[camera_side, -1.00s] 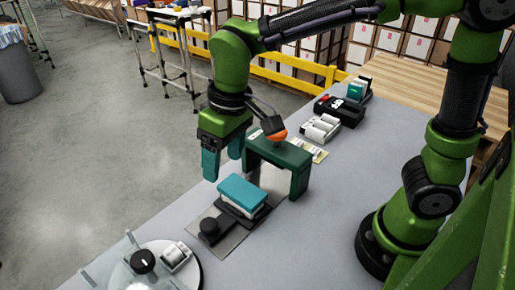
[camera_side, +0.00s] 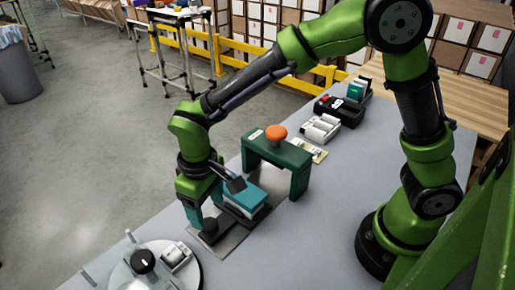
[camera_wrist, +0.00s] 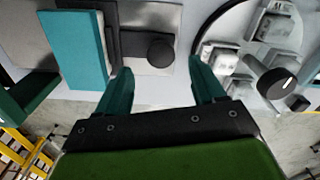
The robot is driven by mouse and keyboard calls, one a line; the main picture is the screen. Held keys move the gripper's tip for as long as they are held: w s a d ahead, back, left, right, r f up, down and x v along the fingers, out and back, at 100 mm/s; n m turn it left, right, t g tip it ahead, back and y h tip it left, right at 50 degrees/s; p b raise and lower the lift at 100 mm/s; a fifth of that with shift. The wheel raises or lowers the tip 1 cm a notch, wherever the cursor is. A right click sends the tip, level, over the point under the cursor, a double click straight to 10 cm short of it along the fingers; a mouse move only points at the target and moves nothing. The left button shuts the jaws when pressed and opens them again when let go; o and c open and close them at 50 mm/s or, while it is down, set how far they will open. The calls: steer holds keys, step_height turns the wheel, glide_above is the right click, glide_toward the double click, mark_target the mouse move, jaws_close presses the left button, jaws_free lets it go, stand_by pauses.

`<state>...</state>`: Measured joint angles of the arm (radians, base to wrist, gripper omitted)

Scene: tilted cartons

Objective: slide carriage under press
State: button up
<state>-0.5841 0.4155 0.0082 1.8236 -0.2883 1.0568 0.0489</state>
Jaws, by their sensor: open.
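The carriage (camera_side: 231,217) is a dark sled on a grey plate, with a round black knob (camera_side: 210,229) at its near end. It carries a white block with a teal top (camera_side: 247,197). The press (camera_side: 296,155) is a green arch with an orange knob on top, behind the carriage. The carriage stands in front of the arch, not under it. My gripper (camera_wrist: 160,88) is open, with teal fingers pointing down around the black knob's end of the carriage. In the wrist view the black knob (camera_wrist: 160,53) lies ahead of the gap between the fingers. I cannot tell whether they touch it.
A round white turntable (camera_side: 190,272) with a black knob and small white parts stands at the front left. White rolls (camera_side: 321,128) and a black tray (camera_side: 342,110) stand beyond the press. The grey table is clear to the right of the carriage.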

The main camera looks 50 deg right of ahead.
mark_target(251, 184)
step_height(251, 184, down, 5)
steer(key=shift+f, duration=0.1)
stand_by(0.3)
jaws_close()
steer(key=d, duration=1.3)
steer(key=shift+d, duration=0.35)
